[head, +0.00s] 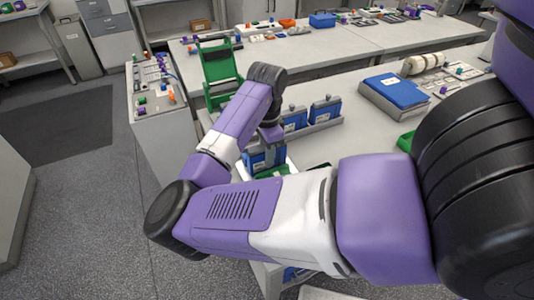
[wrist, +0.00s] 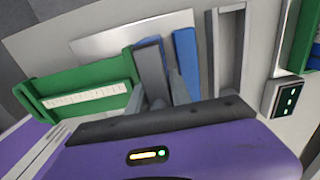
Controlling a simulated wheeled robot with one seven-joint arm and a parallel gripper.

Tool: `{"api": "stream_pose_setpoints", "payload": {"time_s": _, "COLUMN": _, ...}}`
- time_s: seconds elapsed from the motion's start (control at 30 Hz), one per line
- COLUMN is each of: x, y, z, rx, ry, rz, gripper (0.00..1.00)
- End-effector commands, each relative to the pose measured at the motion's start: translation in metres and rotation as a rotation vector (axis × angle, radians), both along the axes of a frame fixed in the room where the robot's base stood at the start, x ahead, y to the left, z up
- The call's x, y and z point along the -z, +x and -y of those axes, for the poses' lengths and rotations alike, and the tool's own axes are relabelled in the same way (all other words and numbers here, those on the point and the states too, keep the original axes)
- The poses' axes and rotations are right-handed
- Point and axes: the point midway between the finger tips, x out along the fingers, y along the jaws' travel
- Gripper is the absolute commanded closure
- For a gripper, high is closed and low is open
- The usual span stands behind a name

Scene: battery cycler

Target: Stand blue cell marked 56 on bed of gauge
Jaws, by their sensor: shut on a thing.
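My gripper (head: 270,142) points down near the middle of the head view and is shut on a blue cell (head: 256,160). My forearm hides much of the cell, and I cannot read its mark. In the wrist view, blue (wrist: 186,55) shows beside the grey fingers (wrist: 166,82) of my gripper. A green fixture with a white scale strip (wrist: 88,98), apparently the gauge, is to the left of the fingers. Some green (head: 272,171) also shows just below the cell in the head view. I cannot tell whether the cell touches the bed.
Blue cells (head: 326,109) stand in a grey rack just right of my gripper. A green stand (head: 218,72) is behind it at left. A blue-topped case (head: 395,92) lies farther right. A black box with green lights (wrist: 288,98) is right in the wrist view.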

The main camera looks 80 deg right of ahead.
Motion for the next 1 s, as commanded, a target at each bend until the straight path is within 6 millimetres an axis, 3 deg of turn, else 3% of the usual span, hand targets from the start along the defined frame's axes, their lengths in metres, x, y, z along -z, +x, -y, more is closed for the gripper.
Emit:
{"api": "stream_pose_setpoints", "payload": {"time_s": 0.27, "x": 0.002, "y": 0.000, "z": 0.000, "rx": 0.000, "ry": -0.001, "rz": 0.000, "gripper": 1.00}}
{"api": "stream_pose_setpoints", "payload": {"time_s": 0.3, "x": 0.002, "y": 0.000, "z": 0.000, "rx": 0.000, "ry": 0.000, "rz": 0.000, "gripper": 0.69}}
{"api": "stream_pose_setpoints", "payload": {"time_s": 0.33, "x": 0.002, "y": 0.000, "z": 0.000, "rx": 0.000, "ry": 0.000, "rz": 0.000, "gripper": 0.66}}
{"api": "stream_pose_setpoints", "payload": {"time_s": 0.73, "x": -0.004, "y": 0.000, "z": 0.001, "rx": 0.001, "ry": -0.002, "rz": 0.001, "gripper": 0.66}}
{"api": "stream_pose_setpoints", "payload": {"time_s": 1.0, "x": -0.050, "y": 0.001, "z": 0.001, "rx": 0.002, "ry": -0.004, "rz": 0.003, "gripper": 0.66}}
